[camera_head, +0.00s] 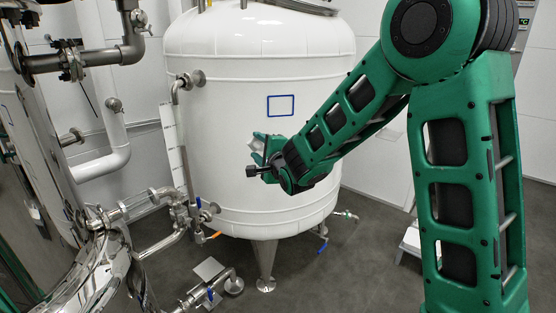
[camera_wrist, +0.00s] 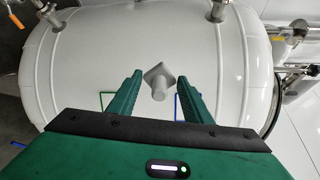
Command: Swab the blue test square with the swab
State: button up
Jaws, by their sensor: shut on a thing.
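The blue test square (camera_head: 281,95) is a blue outline on the white wall of the tank (camera_head: 230,60) in the head view. In the wrist view part of a blue outline (camera_wrist: 177,107) shows beside the right finger. My gripper (camera_head: 258,148) is in front of the tank, below and left of the blue square. It is shut on the swab (camera_wrist: 159,78), a grey piece with a square plate and a short round stem, between the fingertips in the wrist view. The swab appears apart from the square; its exact distance from the tank wall is unclear.
A green outline (camera_wrist: 101,101) shows on the tank by the left finger in the wrist view. Pipes and valves (camera_head: 150,205) stand left of the tank, with a shiny metal vessel (camera_head: 100,270) at front left. Grey floor (camera_head: 330,280) is open in front of the tank.

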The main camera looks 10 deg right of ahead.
jog(key=s+a+r+m+g+y, duration=0.1)
jog(key=s+a+r+g+y, duration=0.1)
jog(key=s+a+r, duration=1.3)
jog(key=s+r+m, duration=0.1)
jog(key=s+r, duration=0.2)
jog(key=s, duration=0.5)
jog(key=s+r+m, duration=0.1)
jog(key=s+r, duration=0.3)
jog(key=s, duration=0.4)
jog(key=s+d+r+m+g, duration=0.1)
jog(key=s+r, duration=0.3)
jog(key=s, duration=0.4)
jog(key=shift+s+y, duration=0.25)
jog(key=shift+y, duration=0.05)
